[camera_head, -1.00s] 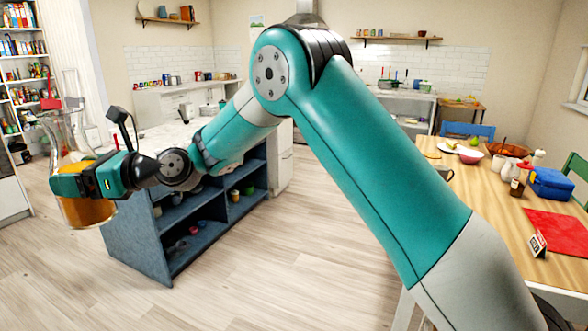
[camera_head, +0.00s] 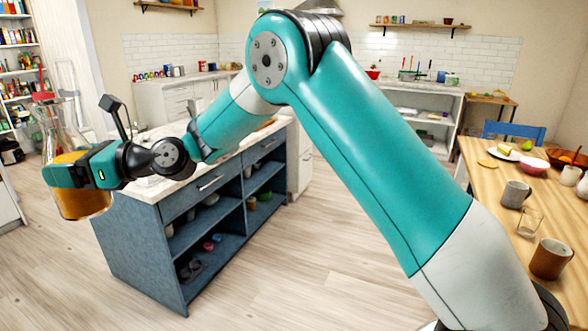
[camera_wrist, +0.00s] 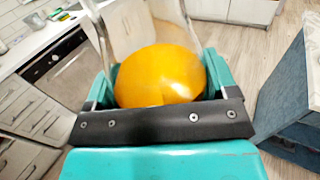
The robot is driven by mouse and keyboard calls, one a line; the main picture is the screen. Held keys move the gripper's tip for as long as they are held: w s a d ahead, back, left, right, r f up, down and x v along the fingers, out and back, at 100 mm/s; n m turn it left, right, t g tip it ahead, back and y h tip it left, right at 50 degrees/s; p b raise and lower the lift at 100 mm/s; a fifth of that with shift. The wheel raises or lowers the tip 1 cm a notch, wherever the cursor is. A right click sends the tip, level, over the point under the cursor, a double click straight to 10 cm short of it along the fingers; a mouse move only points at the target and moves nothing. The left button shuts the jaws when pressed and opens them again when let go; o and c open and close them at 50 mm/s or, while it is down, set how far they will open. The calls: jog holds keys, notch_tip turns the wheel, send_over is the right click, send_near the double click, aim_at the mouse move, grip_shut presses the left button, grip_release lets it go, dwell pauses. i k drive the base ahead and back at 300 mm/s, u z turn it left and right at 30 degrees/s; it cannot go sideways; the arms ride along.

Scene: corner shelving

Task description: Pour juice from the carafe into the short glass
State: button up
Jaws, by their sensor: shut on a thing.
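My gripper (camera_head: 84,176) is shut on the glass carafe (camera_head: 62,136), at the left of the head view. The carafe is upright, with orange juice in its lower part, and is held in the air left of the blue island. In the wrist view the carafe's orange juice (camera_wrist: 160,75) shows between the two teal fingers (camera_wrist: 160,92). A short clear glass (camera_head: 529,222) stands on the wooden table at the right, far from my gripper. It looks empty.
The wooden table (camera_head: 484,178) also holds a grey mug (camera_head: 514,194) and a brown mug (camera_head: 550,259) close to the glass, and a pink bowl (camera_head: 533,166) farther back. The blue island (camera_head: 135,243) stands behind my gripper. Open floor (camera_head: 330,235) lies between island and table.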

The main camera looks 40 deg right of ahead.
aim_at(530, 219)
jog(key=i, duration=0.85)
jog(key=z, duration=3.4)
jog(key=i, duration=0.5)
jog(key=u, duration=0.2)
